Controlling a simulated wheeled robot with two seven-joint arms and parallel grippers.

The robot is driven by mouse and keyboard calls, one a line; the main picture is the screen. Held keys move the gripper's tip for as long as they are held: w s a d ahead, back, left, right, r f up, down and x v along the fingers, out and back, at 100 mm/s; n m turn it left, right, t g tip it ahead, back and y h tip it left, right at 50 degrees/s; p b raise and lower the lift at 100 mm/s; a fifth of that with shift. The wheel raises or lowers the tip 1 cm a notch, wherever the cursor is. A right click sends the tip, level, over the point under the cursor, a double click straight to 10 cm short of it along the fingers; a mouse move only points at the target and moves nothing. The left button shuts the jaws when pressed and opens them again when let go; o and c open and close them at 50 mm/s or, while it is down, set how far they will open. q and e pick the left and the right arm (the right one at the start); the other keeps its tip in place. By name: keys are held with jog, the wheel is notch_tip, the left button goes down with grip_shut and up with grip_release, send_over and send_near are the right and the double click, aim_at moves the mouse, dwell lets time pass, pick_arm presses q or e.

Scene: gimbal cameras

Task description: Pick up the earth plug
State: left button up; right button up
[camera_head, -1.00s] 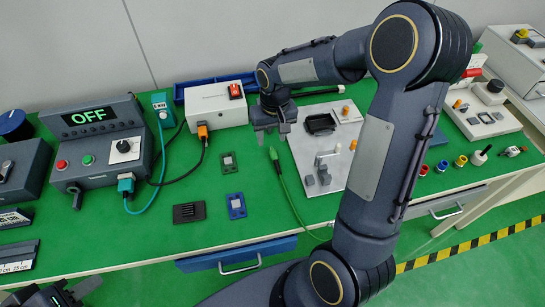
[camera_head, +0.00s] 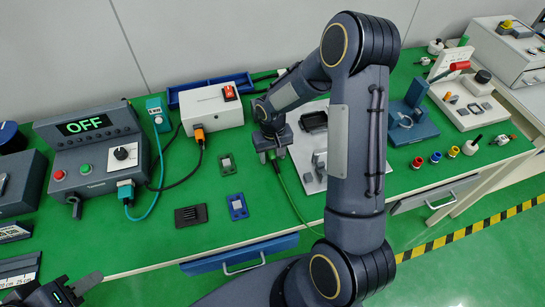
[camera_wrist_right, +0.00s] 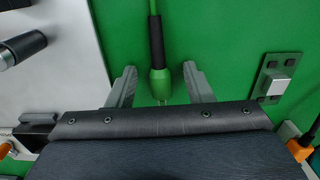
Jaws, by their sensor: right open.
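The earth plug (camera_wrist_right: 159,82) is green with a black sleeve and a green cable, and it lies on the green bench top. In the right wrist view it sits between the two spread fingers of my right gripper (camera_wrist_right: 160,74), with a gap on both sides. In the head view my right gripper (camera_head: 270,157) points down over the plug and mostly hides it; the green cable (camera_head: 291,203) runs from there toward the bench's front. My left gripper (camera_head: 70,287) is at the bottom left corner, cut by the picture edge and far from the plug.
A grey plate with parts (camera_head: 305,165) lies right of my right gripper. A white box with a red switch (camera_head: 212,108) stands behind left. Blue (camera_head: 237,206) and dark (camera_head: 228,165) small modules lie left. A control box reading OFF (camera_head: 95,150) is further left.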

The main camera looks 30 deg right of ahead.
aim_at(272, 155)
jog(key=shift+c, duration=0.2)
grip_shut()
jog(key=shift+r, duration=0.15)
jog(key=shift+r, duration=0.25)
notch_tip(272, 155, up, 2)
jog(key=shift+r, duration=0.25)
jog(key=s+d+r+b, duration=0.2)
jog(key=s+d+r, duration=0.5)
jog(key=s, duration=0.5)
notch_tip(272, 155, up, 3)
jog(key=shift+d+f, duration=0.1)
jog(key=shift+d, duration=0.05)
